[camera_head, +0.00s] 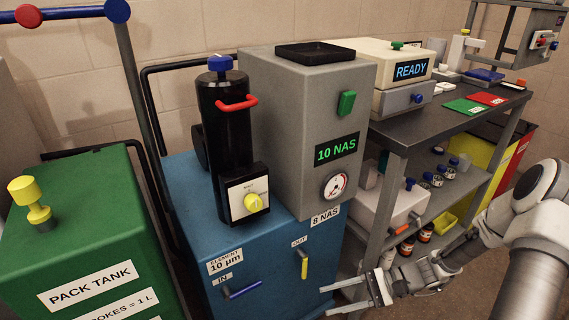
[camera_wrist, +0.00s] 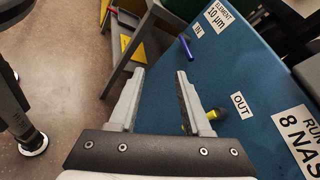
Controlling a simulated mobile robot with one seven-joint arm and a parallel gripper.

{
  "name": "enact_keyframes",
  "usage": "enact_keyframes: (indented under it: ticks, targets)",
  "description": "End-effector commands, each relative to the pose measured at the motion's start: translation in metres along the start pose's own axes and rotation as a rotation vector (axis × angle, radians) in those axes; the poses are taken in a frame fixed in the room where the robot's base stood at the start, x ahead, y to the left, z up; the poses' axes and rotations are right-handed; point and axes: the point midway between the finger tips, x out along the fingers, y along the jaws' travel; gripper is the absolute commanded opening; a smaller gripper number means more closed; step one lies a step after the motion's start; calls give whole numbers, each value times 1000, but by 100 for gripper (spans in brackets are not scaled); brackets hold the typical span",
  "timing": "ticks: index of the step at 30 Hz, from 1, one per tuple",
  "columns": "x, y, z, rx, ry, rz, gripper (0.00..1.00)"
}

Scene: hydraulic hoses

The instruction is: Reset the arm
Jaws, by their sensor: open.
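My arm (camera_head: 525,210) reaches in from the right in the head view. My gripper (camera_head: 328,300) is open and empty, low in front of the blue cabinet (camera_head: 285,240). In the wrist view the two fingers of my gripper (camera_wrist: 160,74) stand apart, with the blue cabinet front (camera_wrist: 225,75) behind them. The yellow OUT lever (camera_head: 304,268) hangs down on the cabinet, up and left of my gripper. In the wrist view its yellow end (camera_wrist: 214,114) shows just right of the right finger. Nothing is held.
A blue IN lever (camera_head: 243,291) sticks out of the cabinet. A green pack tank (camera_head: 75,240) stands at the left. A grey bench (camera_head: 440,120) with shelves of bottles and boxes stands behind my arm. Bare floor (camera_wrist: 60,70) shows at the left in the wrist view.

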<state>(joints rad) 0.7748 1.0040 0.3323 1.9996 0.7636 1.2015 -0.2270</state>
Motion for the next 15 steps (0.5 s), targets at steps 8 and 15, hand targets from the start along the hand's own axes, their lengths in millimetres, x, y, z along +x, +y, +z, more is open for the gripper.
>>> enact_keyframes:
  ticks: [8,15]
  targets:
    - [-6,-14,51,-192,136,302,48]
    - [-12,-24,96,-367,254,526,48]
